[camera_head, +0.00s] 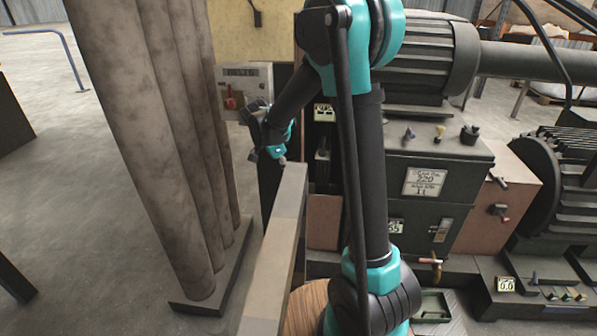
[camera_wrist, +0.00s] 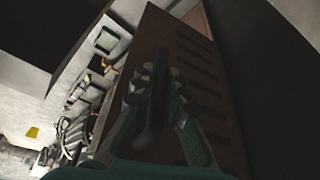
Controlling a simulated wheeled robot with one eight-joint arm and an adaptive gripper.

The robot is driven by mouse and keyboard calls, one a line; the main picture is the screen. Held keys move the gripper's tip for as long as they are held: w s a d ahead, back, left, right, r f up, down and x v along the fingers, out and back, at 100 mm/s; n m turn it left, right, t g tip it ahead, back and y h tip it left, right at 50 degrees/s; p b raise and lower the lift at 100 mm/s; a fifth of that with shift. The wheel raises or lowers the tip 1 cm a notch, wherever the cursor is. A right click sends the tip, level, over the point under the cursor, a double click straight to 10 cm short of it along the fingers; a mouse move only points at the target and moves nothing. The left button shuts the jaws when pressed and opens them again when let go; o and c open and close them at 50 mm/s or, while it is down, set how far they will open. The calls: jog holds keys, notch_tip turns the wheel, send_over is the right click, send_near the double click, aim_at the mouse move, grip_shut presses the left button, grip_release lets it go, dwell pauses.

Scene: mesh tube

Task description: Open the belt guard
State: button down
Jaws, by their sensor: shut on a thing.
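A brown panel with a row of dark slots (camera_wrist: 203,75), which looks like the belt guard, fills the middle of the wrist view. A dark upright bar, apparently its handle (camera_wrist: 158,72), stands in front of it. My gripper (camera_wrist: 156,92) is shut on this handle, with a finger on either side. In the head view, my gripper's end of the arm is beside the machine, left of my upright arm link. The fingertips and the grip are not clear there, and a brown side face (camera_head: 323,222) shows low behind my arm.
Thick mottled columns (camera_head: 160,150) stand close on the left. A grey control box with a red knob (camera_head: 245,88) is behind my gripper. A dark cabinet with labels (camera_head: 430,180) and a motor (camera_head: 425,55) are on the right. Open floor lies far left.

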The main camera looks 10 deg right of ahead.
jog(key=shift+w+a, duration=0.4)
jog(key=shift+a, duration=0.4)
jog(key=shift+w+a, duration=0.35)
jog(key=shift+a, duration=0.5)
jog(key=shift+w+a, duration=0.4)
jog(key=shift+a, duration=0.4)
jog(key=c, duration=1.5)
grip_release()
jog(key=shift+c, duration=0.2)
jog(key=v, duration=1.2)
